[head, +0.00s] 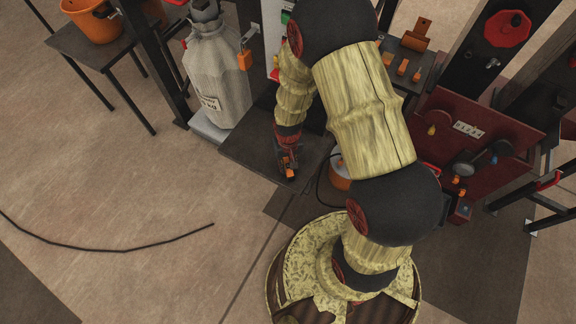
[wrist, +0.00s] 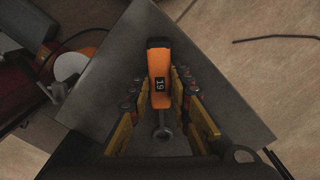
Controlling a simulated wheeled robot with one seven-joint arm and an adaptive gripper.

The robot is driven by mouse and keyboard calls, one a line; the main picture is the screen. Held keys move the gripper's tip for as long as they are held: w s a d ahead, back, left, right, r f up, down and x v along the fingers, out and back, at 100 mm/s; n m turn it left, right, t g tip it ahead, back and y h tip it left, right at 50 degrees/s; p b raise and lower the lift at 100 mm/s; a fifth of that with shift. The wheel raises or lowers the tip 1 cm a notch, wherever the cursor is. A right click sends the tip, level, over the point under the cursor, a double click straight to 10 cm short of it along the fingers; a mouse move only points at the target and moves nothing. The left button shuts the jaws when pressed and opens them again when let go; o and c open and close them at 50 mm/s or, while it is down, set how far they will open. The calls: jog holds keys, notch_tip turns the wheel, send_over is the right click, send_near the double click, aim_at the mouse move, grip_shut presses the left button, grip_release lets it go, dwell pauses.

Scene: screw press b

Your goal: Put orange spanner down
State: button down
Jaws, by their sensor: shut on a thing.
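The orange spanner (wrist: 160,75) lies lengthwise between the fingers of my gripper (wrist: 165,112) in the wrist view. Its orange handle bears a black label reading 19, and its grey ring end points toward the wrist. My gripper is shut on it. In the head view my gripper (head: 288,168) is over the dark grey table top (head: 250,150), with a bit of orange showing at its tips. The same table top fills the middle of the wrist view (wrist: 205,75). I cannot tell whether the spanner touches the table.
A grey sack (head: 217,80) stands left of the table, with an orange padlock (head: 245,60) near it. An orange bucket (head: 92,20) sits on a side table. A dark red panel (head: 480,130) stands at the right. A black cable (head: 110,249) lies on the open floor.

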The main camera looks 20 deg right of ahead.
jog(key=c, duration=1.6)
grip_release()
jog(key=shift+f, duration=0.1)
jog(key=shift+c, duration=0.2)
notch_tip(320, 180, up, 12)
jog(key=p, duration=0.5)
notch_tip(320, 180, up, 12)
jog(key=t, duration=0.2)
send_over(286, 164)
jog(key=s+r+t, duration=0.1)
jog(key=s+r, duration=0.3)
jog(key=r, duration=0.3)
jog(key=s+r+n+t, duration=0.1)
jog(key=s+r, duration=0.4)
jog(key=r, duration=0.3)
jog(key=s+a+r+t, duration=0.1)
jog(key=s+r, duration=0.4)
jog(key=r, duration=0.3)
jog(key=shift+r+n+t, duration=0.25)
jog(key=shift+n+t, duration=0.05)
jog(key=shift+n, duration=0.1)
jog(key=shift+w, duration=0.1)
